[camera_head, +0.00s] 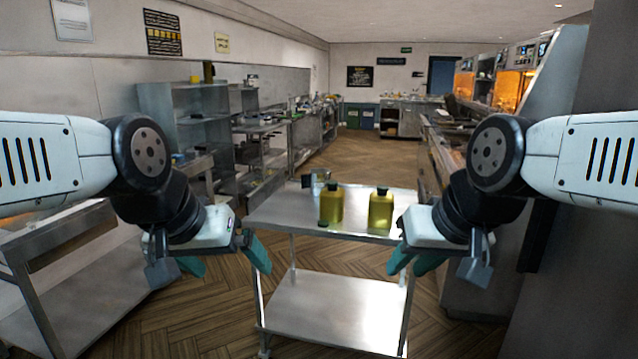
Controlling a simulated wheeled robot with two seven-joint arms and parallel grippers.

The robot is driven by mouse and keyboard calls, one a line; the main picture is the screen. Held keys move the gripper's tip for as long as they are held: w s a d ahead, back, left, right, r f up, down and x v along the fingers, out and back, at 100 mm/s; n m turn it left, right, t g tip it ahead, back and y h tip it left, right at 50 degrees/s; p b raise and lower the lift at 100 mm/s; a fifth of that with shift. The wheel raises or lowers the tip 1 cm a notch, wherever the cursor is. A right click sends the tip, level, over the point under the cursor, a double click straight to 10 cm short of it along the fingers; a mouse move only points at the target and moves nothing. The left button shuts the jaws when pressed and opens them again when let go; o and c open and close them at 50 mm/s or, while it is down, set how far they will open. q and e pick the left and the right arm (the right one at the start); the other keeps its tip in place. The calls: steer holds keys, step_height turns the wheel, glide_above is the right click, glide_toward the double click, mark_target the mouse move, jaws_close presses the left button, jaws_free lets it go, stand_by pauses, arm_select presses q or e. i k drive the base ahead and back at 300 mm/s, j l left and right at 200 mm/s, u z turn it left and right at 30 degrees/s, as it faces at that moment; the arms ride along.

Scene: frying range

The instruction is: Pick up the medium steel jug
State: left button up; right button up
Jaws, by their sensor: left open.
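A small steel jug (318,176) stands on the top of the steel trolley (370,229), towards its back left. Its lower right part is hidden behind a yellow-green container (331,205). A second yellow-green container (380,210) stands to the right. My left gripper (228,262) is open and empty, in front of the trolley's left side and apart from the jug. My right gripper (415,264) hangs by the trolley's right front corner with nothing visible in it.
A small dark object (306,181) is beside the jug. The trolley's lower shelf (335,310) is bare. Steel shelves (188,115) and a worktop line the left, and a frying range (450,140) the right. Wood floor lies open behind.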

mark_target(317, 178)
steer(key=i+j, duration=0.25)
steer(key=i, duration=0.3)
steer(key=i+j, duration=0.2)
steer(key=i, duration=0.3)
steer(key=i+j, duration=0.25)
steer(key=i, duration=0.3)
steer(key=i+j, duration=0.2)
steer(key=i, duration=0.3)
